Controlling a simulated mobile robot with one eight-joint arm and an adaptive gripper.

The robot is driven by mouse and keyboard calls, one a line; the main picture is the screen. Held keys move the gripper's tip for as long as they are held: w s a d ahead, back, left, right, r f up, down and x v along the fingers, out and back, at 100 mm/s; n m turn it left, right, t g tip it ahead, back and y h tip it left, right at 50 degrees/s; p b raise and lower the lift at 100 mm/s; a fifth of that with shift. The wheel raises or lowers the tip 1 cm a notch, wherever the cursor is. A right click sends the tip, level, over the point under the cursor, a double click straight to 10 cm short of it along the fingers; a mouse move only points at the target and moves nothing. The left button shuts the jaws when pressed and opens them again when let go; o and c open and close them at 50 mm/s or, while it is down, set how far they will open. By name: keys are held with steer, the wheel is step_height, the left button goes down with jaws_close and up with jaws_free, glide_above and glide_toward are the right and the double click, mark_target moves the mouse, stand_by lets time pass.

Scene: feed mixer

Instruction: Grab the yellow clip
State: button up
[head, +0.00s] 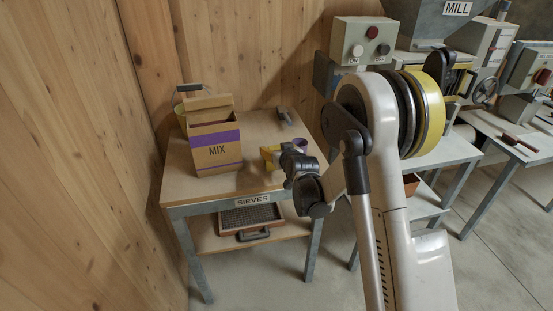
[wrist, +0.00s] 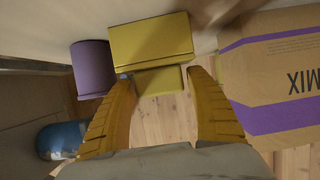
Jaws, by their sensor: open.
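The yellow clip (wrist: 150,42) shows in the wrist view as a broad block with a smaller yellow part (wrist: 158,82) below it. It stands on the wooden table between a purple cup and the MIX box. My gripper (wrist: 160,76) is open, with one ribbed yellow-orange finger on each side of the smaller part. I cannot tell whether either finger touches it. In the head view my gripper (head: 276,158) is low over the table's front part, and the yellow patch there blends clip and fingers. My arm partly hides this area.
The cardboard MIX box (head: 216,148) stands left of my gripper, also close by in the wrist view (wrist: 275,80). The purple cup (wrist: 92,68) is near one finger. A grey tool (head: 284,116) lies at the table's back. A sieve (head: 250,217) sits on the lower shelf.

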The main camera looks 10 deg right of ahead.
steer(key=c, duration=0.7)
